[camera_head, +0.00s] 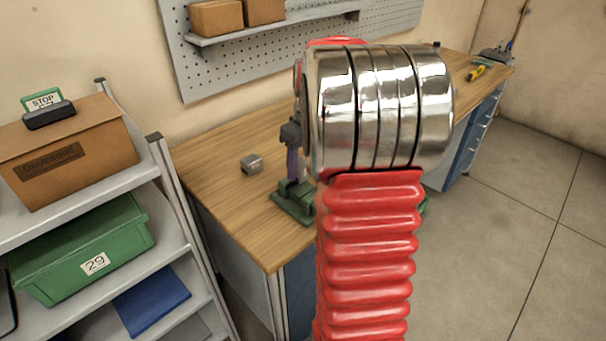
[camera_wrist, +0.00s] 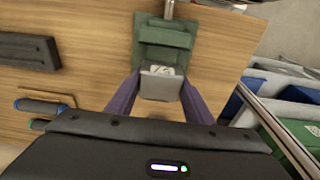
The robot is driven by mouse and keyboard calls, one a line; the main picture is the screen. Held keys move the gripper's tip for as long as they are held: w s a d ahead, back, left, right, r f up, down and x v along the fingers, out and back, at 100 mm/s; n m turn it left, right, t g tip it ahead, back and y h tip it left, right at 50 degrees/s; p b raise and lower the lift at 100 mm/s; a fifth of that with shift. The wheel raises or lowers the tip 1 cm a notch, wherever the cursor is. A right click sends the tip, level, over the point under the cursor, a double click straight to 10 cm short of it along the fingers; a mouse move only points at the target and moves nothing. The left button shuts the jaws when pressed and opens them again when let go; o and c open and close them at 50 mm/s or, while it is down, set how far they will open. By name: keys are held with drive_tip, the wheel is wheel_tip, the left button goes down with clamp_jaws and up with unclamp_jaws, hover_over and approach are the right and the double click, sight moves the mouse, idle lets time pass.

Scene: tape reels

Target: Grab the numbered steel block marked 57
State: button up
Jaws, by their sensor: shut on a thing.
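In the wrist view the two purple fingers of my gripper (camera_wrist: 160,86) are shut on a small grey steel block (camera_wrist: 160,88). Its pale label shows dark figures upside down, which look like 57 but are small and blurred. The held block appears close beside a green vise-like tool on the bench. In the head view my arm hides much of my gripper; one purple finger (camera_head: 293,165) shows above the green tool, and no held block can be made out. Another view of a small steel block (camera_head: 251,164) shows it on the bench, left of the finger; its number is unreadable.
The green tool (camera_head: 290,203) stands on the wooden bench (camera_head: 225,150). A dark bar (camera_wrist: 28,50) and a blue-handled tool (camera_wrist: 40,106) lie left in the wrist view. A shelf with a green bin (camera_head: 85,245) and a cardboard box (camera_head: 70,150) stands left of the bench.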

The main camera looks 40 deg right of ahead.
sight(300, 162)
wheel_tip(300, 162, up, 6)
drive_tip(key=shift+f, duration=0.1)
idle(0.6)
